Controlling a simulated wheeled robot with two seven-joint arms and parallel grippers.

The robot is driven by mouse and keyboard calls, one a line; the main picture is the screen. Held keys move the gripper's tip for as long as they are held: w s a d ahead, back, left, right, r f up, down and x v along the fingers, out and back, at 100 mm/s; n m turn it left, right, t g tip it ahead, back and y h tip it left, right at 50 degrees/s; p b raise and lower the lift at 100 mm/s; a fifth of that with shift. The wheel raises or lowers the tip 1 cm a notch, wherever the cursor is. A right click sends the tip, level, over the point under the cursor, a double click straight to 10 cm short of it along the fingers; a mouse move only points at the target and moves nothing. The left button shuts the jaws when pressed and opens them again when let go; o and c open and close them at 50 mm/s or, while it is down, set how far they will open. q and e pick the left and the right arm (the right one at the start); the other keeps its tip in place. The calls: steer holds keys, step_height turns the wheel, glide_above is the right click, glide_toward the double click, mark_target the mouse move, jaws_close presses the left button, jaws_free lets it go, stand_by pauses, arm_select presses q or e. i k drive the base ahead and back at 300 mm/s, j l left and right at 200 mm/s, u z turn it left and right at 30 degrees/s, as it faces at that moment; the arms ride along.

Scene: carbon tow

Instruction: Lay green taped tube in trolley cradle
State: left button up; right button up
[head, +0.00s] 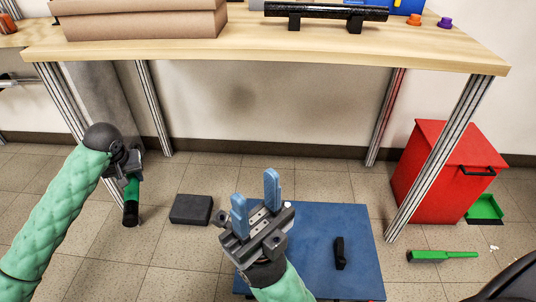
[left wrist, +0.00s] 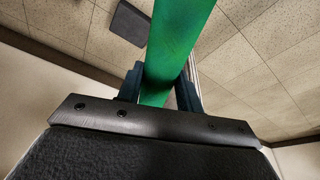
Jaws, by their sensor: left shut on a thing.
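The green taped tube (head: 131,190) hangs upright below my left gripper (head: 128,168), a dark end at its bottom. In the left wrist view the green tube (left wrist: 176,45) runs between the two fingers (left wrist: 160,92), which are shut on it. My right gripper (head: 256,204) is open and empty, its blue fingers pointing up, over the left part of a flat blue platform (head: 310,220). A small black upright piece (head: 340,252) stands on this platform; I cannot tell whether it is part of the trolley cradle. My right gripper and arm hide part of the platform.
A wooden table (head: 270,48) stands behind, with a black tube (head: 325,12) on two supports and brown boxes (head: 140,20). A dark block (head: 191,209) lies on the floor between my grippers. A red bin (head: 440,170) and a green brush-like tool (head: 442,256) are at right.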

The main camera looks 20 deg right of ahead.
mark_target(310, 253)
steer(key=k+l, duration=0.1)
steer(key=l, duration=0.3)
steer(key=k+l, duration=0.1)
steer(key=l, duration=0.3)
steer(key=k+l, duration=0.1)
steer(key=l, duration=0.3)
steer(key=k+l, duration=0.15)
steer(key=l, duration=0.2)
steer(key=k+l, duration=0.1)
steer(key=l, duration=0.3)
steer(key=k+l, duration=0.1)
steer(key=l, duration=0.3)
steer(key=z, duration=0.05)
